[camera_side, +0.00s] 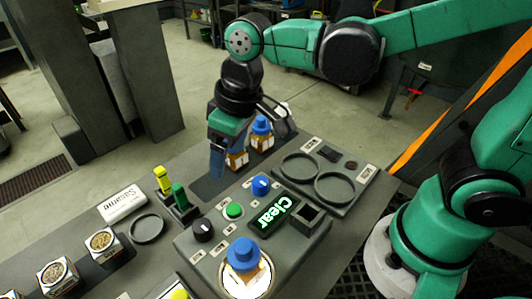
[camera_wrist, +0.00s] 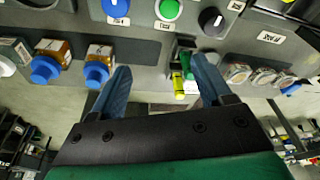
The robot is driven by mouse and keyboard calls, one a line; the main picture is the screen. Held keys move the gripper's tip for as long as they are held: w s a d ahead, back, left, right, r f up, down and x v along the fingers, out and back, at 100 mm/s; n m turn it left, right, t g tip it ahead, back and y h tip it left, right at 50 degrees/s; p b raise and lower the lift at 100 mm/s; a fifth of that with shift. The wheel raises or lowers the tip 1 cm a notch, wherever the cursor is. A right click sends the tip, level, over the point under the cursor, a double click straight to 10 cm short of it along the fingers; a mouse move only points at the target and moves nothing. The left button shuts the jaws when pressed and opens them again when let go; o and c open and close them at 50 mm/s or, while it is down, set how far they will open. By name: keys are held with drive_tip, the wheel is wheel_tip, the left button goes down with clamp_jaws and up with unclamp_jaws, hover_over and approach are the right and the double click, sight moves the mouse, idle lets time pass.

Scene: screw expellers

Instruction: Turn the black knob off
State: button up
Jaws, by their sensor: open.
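The black knob (camera_side: 203,229) sits on the grey control panel (camera_side: 190,250), to the left of a green button (camera_side: 235,210) and a blue knob (camera_side: 260,186). In the wrist view the black knob (camera_wrist: 211,21) is at the top, right of the green button (camera_wrist: 168,10), with a small light mark on its face. My gripper (camera_side: 217,165) points down behind the panel, apart from the black knob. In the wrist view its two blue fingers (camera_wrist: 160,72) are spread with nothing held between them.
Yellow and green markers (camera_side: 180,196) stand upright in a holder near the knob. Blue-capped bottles stand by my gripper (camera_side: 261,130) and on a lit disc (camera_side: 243,264) at the front. A display (camera_side: 273,215) reads "Clear". Round trays (camera_side: 335,188) are at the right.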

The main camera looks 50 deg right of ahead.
sight(202, 225)
drive_tip(key=a+f, duration=0.1)
drive_tip(key=a, duration=0.1)
drive_tip(key=a+f+n+g, duration=0.1)
drive_tip(key=a, duration=0.2)
drive_tip(key=s+a+f+n+g, duration=0.1)
drive_tip(key=a, duration=0.1)
drive_tip(key=shift+a+h, duration=0.15)
drive_tip(key=shift+h, duration=0.15)
drive_tip(key=shift+a+f+n+g, duration=0.15)
drive_tip(key=shift+f+n+g, duration=0.05)
drive_tip(key=shift+n+g, duration=0.1)
drive_tip(key=shift+f, duration=2.65)
clamp_jaws()
